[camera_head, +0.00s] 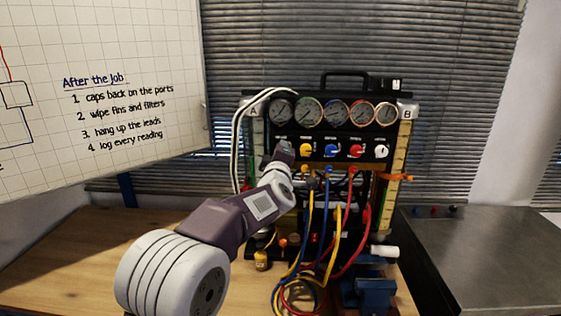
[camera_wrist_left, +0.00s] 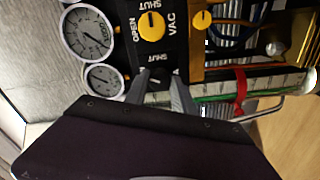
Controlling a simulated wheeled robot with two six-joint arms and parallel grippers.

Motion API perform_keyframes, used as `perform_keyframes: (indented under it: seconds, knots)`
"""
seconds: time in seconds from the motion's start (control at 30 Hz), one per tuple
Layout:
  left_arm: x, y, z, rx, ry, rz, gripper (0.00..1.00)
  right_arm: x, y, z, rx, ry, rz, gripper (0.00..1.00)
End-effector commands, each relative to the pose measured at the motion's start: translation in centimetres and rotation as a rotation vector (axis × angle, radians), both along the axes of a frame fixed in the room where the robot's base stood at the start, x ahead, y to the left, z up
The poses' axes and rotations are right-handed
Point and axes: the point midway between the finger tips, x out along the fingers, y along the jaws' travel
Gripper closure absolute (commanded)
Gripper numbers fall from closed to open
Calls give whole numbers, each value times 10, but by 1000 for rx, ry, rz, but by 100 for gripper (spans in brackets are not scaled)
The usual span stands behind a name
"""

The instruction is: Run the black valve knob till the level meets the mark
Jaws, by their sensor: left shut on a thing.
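The gauge rig (camera_head: 330,128) stands on the bench, with a row of dials above a row of knobs. My left gripper (camera_head: 283,152) is at the left end of the knob row and covers the knob there. In the left wrist view its two fingers (camera_wrist_left: 160,88) are shut around the black valve knob, which is mostly hidden between them. A sight tube with a scale (camera_wrist_left: 285,85) runs beside the gripper, with a red band (camera_wrist_left: 240,92) around it. Green shows along the tube; I cannot tell exactly where the level ends. My right gripper is not in view.
Yellow (camera_head: 306,150), blue (camera_head: 331,151), red (camera_head: 356,151) and white (camera_head: 381,151) knobs sit right of my gripper. Coloured hoses (camera_head: 335,240) hang in front of the rig. A blue vise (camera_head: 372,290) stands at the front right. The wooden bench (camera_head: 60,265) is clear at left.

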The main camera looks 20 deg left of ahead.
Motion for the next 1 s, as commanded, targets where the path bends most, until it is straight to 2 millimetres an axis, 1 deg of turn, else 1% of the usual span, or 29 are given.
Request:
perform_keyframes:
  seconds: [0.03,0.1,0.3,0.5,0.7,1.0]
  knots:
    - [0,0,-4,-41,-9,0,100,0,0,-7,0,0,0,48]
    - [0,0,-3,-104,-22,0,100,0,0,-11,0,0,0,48]
    - [0,0,-2,-266,-55,0,100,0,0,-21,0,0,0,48]
    - [0,0,-1,-393,-81,0,100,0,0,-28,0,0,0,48]
    - [0,0,0,-474,-96,0,100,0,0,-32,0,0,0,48]
    - [0,0,0,-523,-105,0,100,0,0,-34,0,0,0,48]
